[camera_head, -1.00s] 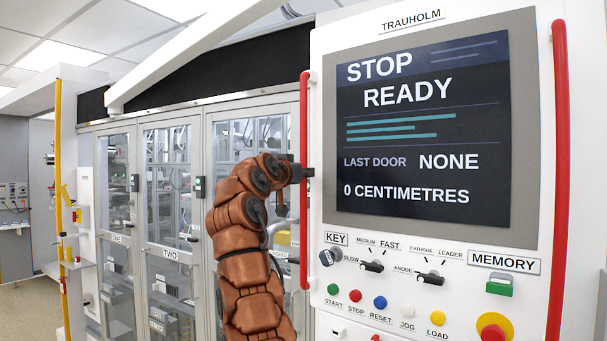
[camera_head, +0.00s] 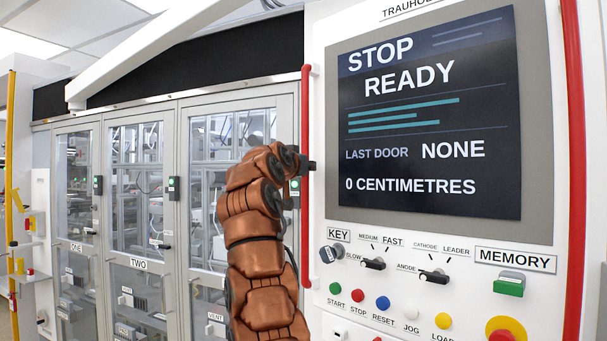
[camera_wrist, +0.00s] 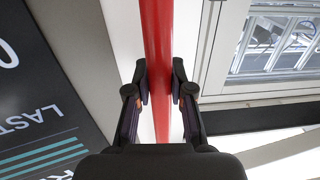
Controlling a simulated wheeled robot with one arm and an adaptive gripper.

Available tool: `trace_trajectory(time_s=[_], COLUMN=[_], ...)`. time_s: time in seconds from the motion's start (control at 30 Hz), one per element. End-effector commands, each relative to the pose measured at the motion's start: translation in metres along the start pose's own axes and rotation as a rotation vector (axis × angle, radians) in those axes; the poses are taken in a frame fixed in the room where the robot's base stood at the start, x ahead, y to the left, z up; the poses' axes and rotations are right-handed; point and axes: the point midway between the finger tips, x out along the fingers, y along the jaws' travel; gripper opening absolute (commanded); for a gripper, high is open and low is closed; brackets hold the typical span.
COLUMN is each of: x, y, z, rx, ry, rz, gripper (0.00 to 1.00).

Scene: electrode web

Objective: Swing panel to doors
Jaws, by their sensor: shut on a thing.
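The white control panel (camera_head: 320,270) hangs at the right in the head view. Its dark screen (camera_head: 430,120) reads STOP READY, LAST DOOR NONE, 0 CENTIMETRES. A red vertical handle (camera_head: 305,110) runs along its left edge and also shows in the wrist view (camera_wrist: 158,35). My gripper (camera_wrist: 160,80) is shut around this handle, one finger on each side. In the head view my gripper (camera_head: 307,165) is at mid-handle. The glazed doors, door ONE (camera_head: 77,248) and door TWO (camera_head: 138,263) among them, stand behind and left of the panel, all closed.
A white overhead boom (camera_head: 190,50) slants above the doors. A second red handle (camera_head: 574,180) edges the panel's right side. A key switch, knobs, buttons and a red stop button (camera_head: 502,335) sit below the screen. A yellow post (camera_head: 12,180) stands far left.

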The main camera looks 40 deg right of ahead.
Motion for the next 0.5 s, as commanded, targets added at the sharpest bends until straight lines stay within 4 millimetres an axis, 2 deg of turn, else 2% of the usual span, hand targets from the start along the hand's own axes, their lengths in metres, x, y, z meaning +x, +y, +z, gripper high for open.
trace_trajectory(time_s=[0.3, 0.33, 0.5], x=[-0.0005, -0.0005, -0.0005], y=[-0.0003, -0.0004, -0.0003], z=[-0.0005, -0.0005, -0.0003], rx=[0.001, 0.001, 0.000], ry=[0.000, 0.000, -0.001], rz=[-0.005, -0.005, -0.004], gripper=[0.00, 0.22, 0.40])
